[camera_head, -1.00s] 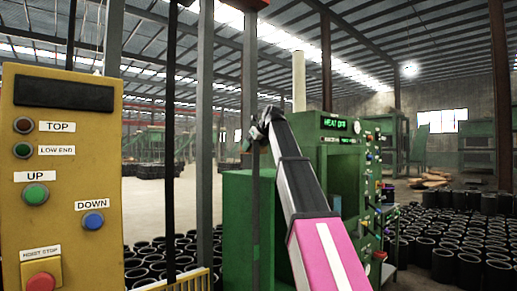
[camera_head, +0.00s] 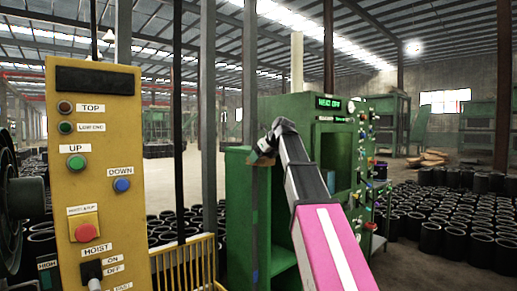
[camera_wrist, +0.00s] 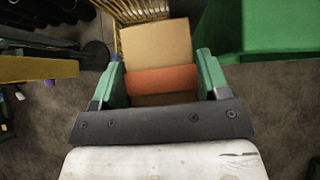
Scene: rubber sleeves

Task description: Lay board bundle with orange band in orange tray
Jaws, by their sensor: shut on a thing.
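In the wrist view my gripper (camera_wrist: 162,72) has its two green fingers closed on the sides of the board bundle (camera_wrist: 157,42). The bundle is a flat tan block with an orange band across its middle, and it lies between the fingers. In the head view my arm reaches forward, and the end of it is small and dark beside the green cabinet; the bundle cannot be made out clearly there. I see no orange tray in either view.
A yellow control panel (camera_head: 98,190) stands close at the left. A yellow railing (camera_head: 183,266) and a green machine (camera_head: 335,150) are ahead. Many black rubber sleeves (camera_head: 455,217) cover the floor at the right. Bare floor (camera_wrist: 268,120) shows in the wrist view.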

